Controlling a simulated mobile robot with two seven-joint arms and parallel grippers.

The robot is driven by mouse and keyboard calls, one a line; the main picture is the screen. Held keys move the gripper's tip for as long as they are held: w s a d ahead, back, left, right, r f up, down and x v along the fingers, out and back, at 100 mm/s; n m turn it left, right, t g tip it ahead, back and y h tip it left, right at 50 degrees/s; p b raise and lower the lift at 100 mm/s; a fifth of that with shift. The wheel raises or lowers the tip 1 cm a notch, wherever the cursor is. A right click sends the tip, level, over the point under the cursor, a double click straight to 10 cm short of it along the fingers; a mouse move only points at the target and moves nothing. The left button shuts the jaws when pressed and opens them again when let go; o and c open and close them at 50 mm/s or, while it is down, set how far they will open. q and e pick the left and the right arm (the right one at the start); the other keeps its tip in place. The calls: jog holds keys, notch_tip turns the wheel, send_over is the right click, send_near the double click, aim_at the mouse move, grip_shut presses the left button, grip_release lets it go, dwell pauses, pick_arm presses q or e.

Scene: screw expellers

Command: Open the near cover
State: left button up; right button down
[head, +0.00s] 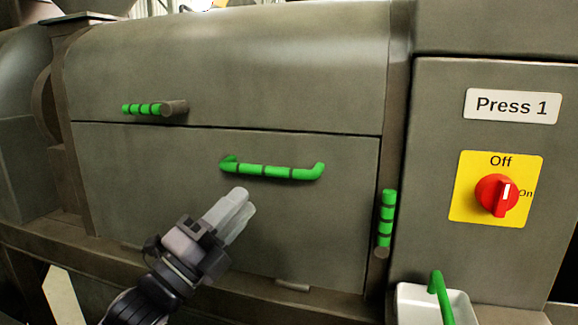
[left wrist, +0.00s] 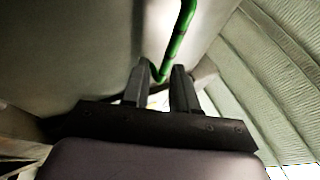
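The near cover (head: 300,220) is a grey metal panel on the front of the press, lying flush and closed. Its green bar handle (head: 272,170) with dark bands runs across its upper part. My left gripper (head: 238,208) is in front of the cover, just below the handle's left part. In the left wrist view its two fingers (left wrist: 162,75) are apart, with the green handle (left wrist: 180,35) just beyond the tips and lined up with the gap. The gripper is open and empty; I cannot tell whether it touches the handle. My right gripper is out of view.
A green-banded latch handle (head: 145,109) sits at upper left, and another (head: 386,220) stands upright right of the cover. A red knob (head: 497,195) on a yellow plate points up to Off. A white tray (head: 410,308) with a green handle (head: 440,295) is at lower right.

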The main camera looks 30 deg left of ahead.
aim_at(262, 174)
pick_arm(q)
jog(key=shift+w+d+r+m+t, duration=0.15)
jog(key=shift+r+m, duration=0.1)
jog(key=shift+r, duration=0.2)
jog(key=shift+w+a+r+m+t, duration=0.15)
jog(key=shift+r+m, duration=0.1)
jog(key=shift+r, duration=0.15)
jog(key=shift+w+d+r+p, duration=0.2)
jog(key=shift+w+r+p, duration=0.1)
jog(key=shift+r+p, duration=0.15)
jog(key=p+x, duration=0.1)
jog(key=x, duration=0.3)
jog(key=shift+w+d+r+p, duration=0.2)
jog(key=shift+w+p, duration=0.15)
jog(key=shift+w, duration=0.35)
grip_shut()
